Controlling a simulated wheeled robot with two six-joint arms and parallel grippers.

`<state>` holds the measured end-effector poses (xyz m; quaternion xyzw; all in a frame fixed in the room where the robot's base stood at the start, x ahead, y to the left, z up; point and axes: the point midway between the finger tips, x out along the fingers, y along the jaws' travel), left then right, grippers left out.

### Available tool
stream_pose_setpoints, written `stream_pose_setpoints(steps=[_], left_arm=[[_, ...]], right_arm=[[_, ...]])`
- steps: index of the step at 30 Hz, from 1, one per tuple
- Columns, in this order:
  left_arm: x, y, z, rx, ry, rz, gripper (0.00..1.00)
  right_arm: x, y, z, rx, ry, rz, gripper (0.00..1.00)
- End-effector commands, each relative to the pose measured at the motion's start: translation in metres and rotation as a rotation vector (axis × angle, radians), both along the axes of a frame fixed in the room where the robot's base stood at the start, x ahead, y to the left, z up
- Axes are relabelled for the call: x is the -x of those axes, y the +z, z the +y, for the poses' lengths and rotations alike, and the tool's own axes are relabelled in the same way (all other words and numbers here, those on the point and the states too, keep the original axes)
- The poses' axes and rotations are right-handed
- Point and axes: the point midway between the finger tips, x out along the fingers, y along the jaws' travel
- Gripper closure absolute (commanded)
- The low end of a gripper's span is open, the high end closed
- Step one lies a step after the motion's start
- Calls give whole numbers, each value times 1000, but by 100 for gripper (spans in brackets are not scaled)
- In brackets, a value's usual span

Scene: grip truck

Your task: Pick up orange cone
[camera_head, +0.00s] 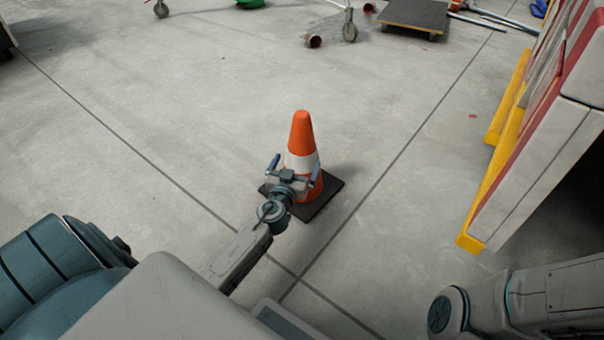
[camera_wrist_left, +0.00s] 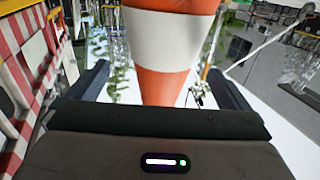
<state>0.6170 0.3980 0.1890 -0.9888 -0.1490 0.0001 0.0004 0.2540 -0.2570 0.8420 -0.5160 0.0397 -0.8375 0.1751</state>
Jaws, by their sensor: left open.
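The orange cone (camera_head: 301,132) has a white band and a dark square base, and stands upright on the floor in the middle of the head view. My left gripper (camera_head: 294,166) is open in front of the cone at about the height of its white band. In the left wrist view the cone (camera_wrist_left: 168,88) rises between the two spread fingers of my left gripper (camera_wrist_left: 160,88), with a gap on each side. The cone's tip and base are out of that view. My right arm shows at the lower right of the head view, but its fingers are not visible.
A red and white barrier (camera_head: 540,150) with yellow feet (camera_head: 470,241) stands at the right. The concrete floor around the cone is clear.

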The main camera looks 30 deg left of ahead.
Motion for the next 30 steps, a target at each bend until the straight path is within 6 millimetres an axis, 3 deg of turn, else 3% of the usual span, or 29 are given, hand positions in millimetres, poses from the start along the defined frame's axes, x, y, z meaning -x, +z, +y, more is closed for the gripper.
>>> stream_pose_setpoints(steps=[18,27,28,30], left_arm=[[-69,2,27,1,-2,-1,0],[-74,2,28,1,-3,0,0],[-74,2,28,1,-3,0,2],[-74,2,28,1,-3,0,16]], right_arm=[[0,-11,0,0,0,1,100],[0,-11,0,0,0,1,100],[0,-11,0,0,0,1,100],[0,-11,0,0,0,1,100]])
